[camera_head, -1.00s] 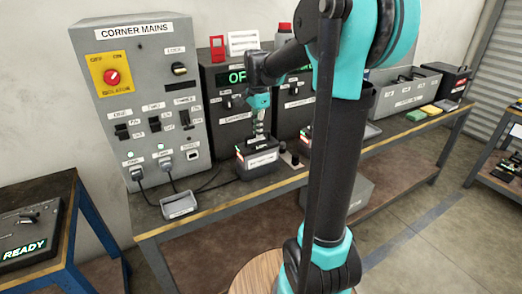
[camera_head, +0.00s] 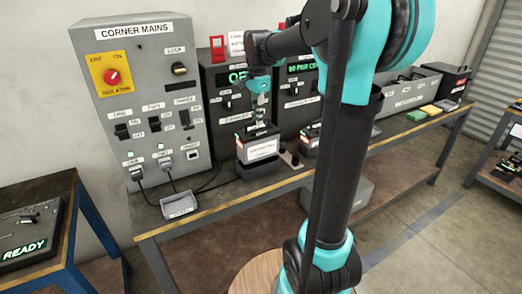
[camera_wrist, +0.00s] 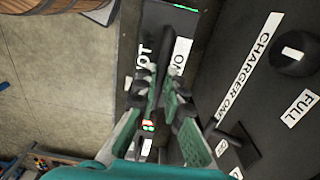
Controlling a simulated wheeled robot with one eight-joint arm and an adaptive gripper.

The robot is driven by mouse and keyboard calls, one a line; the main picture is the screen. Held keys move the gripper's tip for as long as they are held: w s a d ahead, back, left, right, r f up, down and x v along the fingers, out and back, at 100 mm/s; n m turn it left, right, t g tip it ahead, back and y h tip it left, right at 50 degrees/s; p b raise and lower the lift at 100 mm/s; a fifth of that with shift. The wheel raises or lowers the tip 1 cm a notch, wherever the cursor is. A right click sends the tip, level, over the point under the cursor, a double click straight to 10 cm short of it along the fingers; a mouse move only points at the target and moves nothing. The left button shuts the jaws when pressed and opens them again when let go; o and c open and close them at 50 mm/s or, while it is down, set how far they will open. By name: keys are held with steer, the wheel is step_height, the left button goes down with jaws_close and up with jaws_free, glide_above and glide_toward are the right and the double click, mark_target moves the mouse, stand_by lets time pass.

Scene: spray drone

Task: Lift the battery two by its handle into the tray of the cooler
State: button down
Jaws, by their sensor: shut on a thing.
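My gripper (camera_head: 260,112) is shut on the handle of a dark battery (camera_head: 258,148) with a white front label, too small to read. I take it for battery two. It hangs roughly upright, a little above a black charger base (camera_head: 257,171) on the bench. In the wrist view, my fingers (camera_wrist: 158,98) close around the black handle, and the battery's dark top (camera_wrist: 180,22) shows beyond them. A long grey box (camera_head: 405,95) with labels and an open top stands farther right on the bench; I cannot tell whether it is the cooler.
A second battery (camera_head: 310,142) stands right of the held one, partly behind my arm. Charger cabinets (camera_head: 232,110) rise close behind. The mains cabinet (camera_head: 145,100) stands left, with a small grey tray (camera_head: 180,205) and cables in front. Yellow and green blocks lie near the grey box.

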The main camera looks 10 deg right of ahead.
step_height(320, 180, up, 13)
stand_by(1.8)
stand_by(0.4)
